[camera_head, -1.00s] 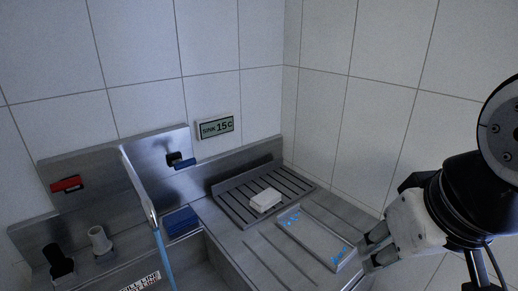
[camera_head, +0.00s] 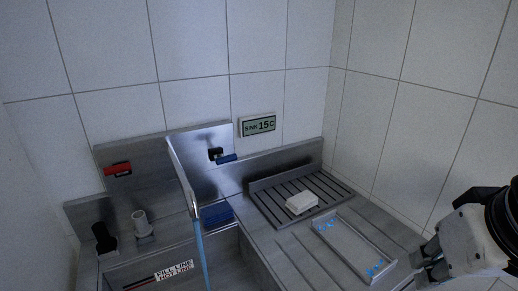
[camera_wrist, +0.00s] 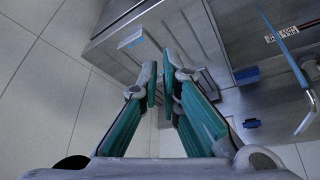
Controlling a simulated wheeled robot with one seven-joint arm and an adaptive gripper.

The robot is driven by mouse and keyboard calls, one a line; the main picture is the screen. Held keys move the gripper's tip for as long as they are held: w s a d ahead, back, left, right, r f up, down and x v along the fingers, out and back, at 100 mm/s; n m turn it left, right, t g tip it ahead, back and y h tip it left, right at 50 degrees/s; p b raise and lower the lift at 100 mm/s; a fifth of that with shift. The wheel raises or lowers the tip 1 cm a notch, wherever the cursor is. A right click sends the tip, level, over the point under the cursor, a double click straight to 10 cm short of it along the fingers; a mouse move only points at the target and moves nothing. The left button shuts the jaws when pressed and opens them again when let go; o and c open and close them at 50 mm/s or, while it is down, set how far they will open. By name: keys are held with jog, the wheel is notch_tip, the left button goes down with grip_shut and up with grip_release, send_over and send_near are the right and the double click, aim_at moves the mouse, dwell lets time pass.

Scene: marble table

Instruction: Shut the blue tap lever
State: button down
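The blue tap lever (camera_head: 226,158) sticks out from a black mount on the steel backsplash, below the sink display. It points right and slightly toward the camera. The same lever shows small in the wrist view (camera_wrist: 251,123), right of my fingers. The tall spout (camera_head: 182,178) has a blue stream of water (camera_head: 200,255) running from it into the sink. My gripper (camera_head: 425,268) is at the lower right, near the right end of the drainboard and well away from the lever. In the wrist view its fingers (camera_wrist: 161,82) are slightly apart with nothing between them.
A red lever (camera_head: 118,169) sits at the left backsplash. A blue block (camera_head: 217,215) lies behind the sink. A white block (camera_head: 302,203) rests on the slatted rack (camera_head: 265,207), beside a shallow tray (camera_head: 385,268). A display (camera_head: 257,125) reads "SINK 15C". Tiled walls close the back and right.

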jog(key=w+a+f+n+t+y+b, duration=0.1)
jog(key=w+a+n+t, duration=0.3)
jog(key=w, duration=0.8)
jog(key=w+a+t+y, duration=0.15)
jog(key=w+a, duration=0.35)
jog(key=w, duration=0.6)
jog(key=w+a+f+n+t+y+b, duration=0.1)
jog(key=w+a+t+y, duration=0.2)
jog(key=a, duration=0.6)
jog(key=w+a+f+n+t+y+b, duration=0.1)
jog(key=w+a+y, duration=0.4)
jog(key=a, duration=0.5)
jog(key=shift+w+a+f+n+t, duration=0.15)
jog(key=shift+w+f+n+t, duration=0.35)
jog(key=shift+w+t, duration=0.4)
jog(key=shift+f+y, duration=0.1)
jog(key=shift+y, duration=0.15)
